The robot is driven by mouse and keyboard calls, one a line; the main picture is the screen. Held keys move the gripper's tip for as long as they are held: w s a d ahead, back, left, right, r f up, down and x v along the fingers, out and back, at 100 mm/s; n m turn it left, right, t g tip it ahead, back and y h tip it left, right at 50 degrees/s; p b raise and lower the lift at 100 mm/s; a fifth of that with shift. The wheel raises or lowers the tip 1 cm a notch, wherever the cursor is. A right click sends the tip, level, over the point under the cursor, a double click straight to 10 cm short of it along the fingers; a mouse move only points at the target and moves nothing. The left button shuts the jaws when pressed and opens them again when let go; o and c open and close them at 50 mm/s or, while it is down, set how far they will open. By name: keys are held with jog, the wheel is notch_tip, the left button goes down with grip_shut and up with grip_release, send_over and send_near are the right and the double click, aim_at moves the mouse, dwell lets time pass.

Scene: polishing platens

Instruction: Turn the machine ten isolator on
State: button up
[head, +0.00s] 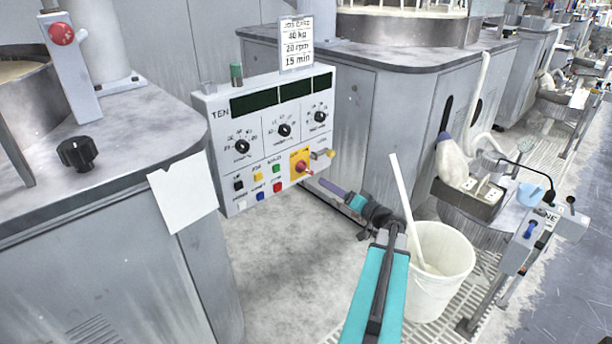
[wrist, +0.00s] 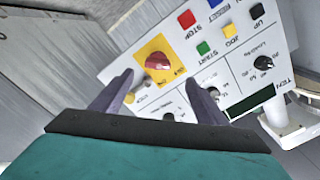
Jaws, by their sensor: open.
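The machine ten control panel (head: 243,117) is a white box marked TEN. Its isolator is a red knob (head: 303,167) on a yellow plate (head: 295,155) at the panel's lower right. In the wrist view the red knob (wrist: 158,62) shows on its yellow plate (wrist: 151,47), ahead of and between my fingers. I cannot read its on or off position. My gripper (wrist: 160,84) is open and empty, with its purple fingers apart and pointing at the panel. In the head view my gripper (head: 322,182) is just right of and below the knob, apparently short of it.
Coloured push buttons (head: 276,168) sit left of the isolator, with black dials (head: 284,130) above. A small brass-coloured part (head: 322,154) juts out beside it. A white bucket (head: 440,262) with a stick stands right of my arm. Floor below the panel is clear.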

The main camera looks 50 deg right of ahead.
aim_at(309, 173)
jog(key=shift+s+d, duration=0.1)
jog(key=shift+d, duration=0.1)
jog(key=w, duration=0.9)
jog(key=w+b, duration=0.1)
jog(key=w, duration=0.3)
jog(key=shift+w+d, duration=0.3)
jog(key=shift+d, duration=0.1)
